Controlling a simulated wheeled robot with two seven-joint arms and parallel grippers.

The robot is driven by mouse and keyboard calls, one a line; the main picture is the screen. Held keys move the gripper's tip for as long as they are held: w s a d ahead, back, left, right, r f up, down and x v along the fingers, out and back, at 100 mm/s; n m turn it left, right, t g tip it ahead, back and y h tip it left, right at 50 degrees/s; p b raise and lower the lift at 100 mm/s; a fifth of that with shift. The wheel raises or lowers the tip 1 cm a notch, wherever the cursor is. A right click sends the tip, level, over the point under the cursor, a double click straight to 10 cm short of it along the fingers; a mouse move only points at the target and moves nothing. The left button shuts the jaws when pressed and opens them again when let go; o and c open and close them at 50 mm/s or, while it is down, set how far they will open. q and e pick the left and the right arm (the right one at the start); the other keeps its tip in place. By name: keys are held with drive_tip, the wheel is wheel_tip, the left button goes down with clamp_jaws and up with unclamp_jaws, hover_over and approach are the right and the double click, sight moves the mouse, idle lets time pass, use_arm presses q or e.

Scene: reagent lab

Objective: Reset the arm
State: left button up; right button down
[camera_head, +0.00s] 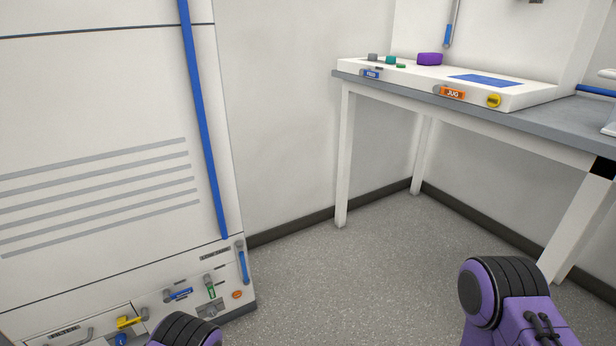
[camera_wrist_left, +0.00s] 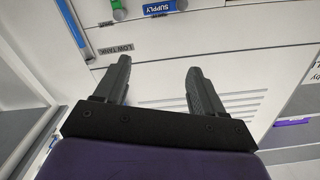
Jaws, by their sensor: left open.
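My left gripper (camera_wrist_left: 160,85) shows in the left wrist view with its two black fingers apart and nothing between them. Behind the fingers is the white cabinet front with a blue SUPPLY label (camera_wrist_left: 160,7) and a LOW TANK label (camera_wrist_left: 116,49). In the head view only a purple and black part of my left arm (camera_head: 185,330) shows at the bottom, in front of the cabinet, and the gripper itself is out of that view. A purple part of my right arm (camera_head: 515,305) shows at the lower right. My right gripper is not in view.
A tall white cabinet (camera_head: 90,100) with a long blue handle (camera_head: 203,120) stands at the left. A grey-topped table (camera_head: 560,115) at the right carries a white tray (camera_head: 520,98) with a purple block (camera_head: 429,59). The grey floor (camera_head: 345,275) between them is clear.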

use_arm(q)
drive_tip(key=s+a+f+n+g+h+b, duration=0.1)
drive_tip(key=s+f+g+h+b, duration=0.2)
drive_tip(key=s+f, duration=0.55)
drive_tip(key=s+f+g+h+b, duration=0.15)
drive_tip(key=s+f+g, duration=0.4)
drive_tip(key=s, duration=0.65)
drive_tip(key=s+d+f+n+g+h+b, duration=0.2)
drive_tip(key=s+g+b, duration=0.3)
drive_tip(key=s+b, duration=0.65)
use_arm(e)
drive_tip(key=s+f, duration=0.3)
drive_tip(key=f, duration=1.3)
use_arm(q)
wheel_tip(320, 180, up, 38)
drive_tip(key=n+t+p, duration=0.1)
drive_tip(key=p, duration=3.7)
drive_tip(key=shift+w+f+y+p, duration=0.15)
drive_tip(key=shift+w+y+p, duration=0.15)
drive_tip(key=shift+y+p, duration=0.05)
use_arm(e)
wheel_tip(320, 180, up, 39)
drive_tip(key=w, duration=0.1)
drive_tip(key=shift+d, duration=0.15)
drive_tip(key=shift+f, duration=0.1)
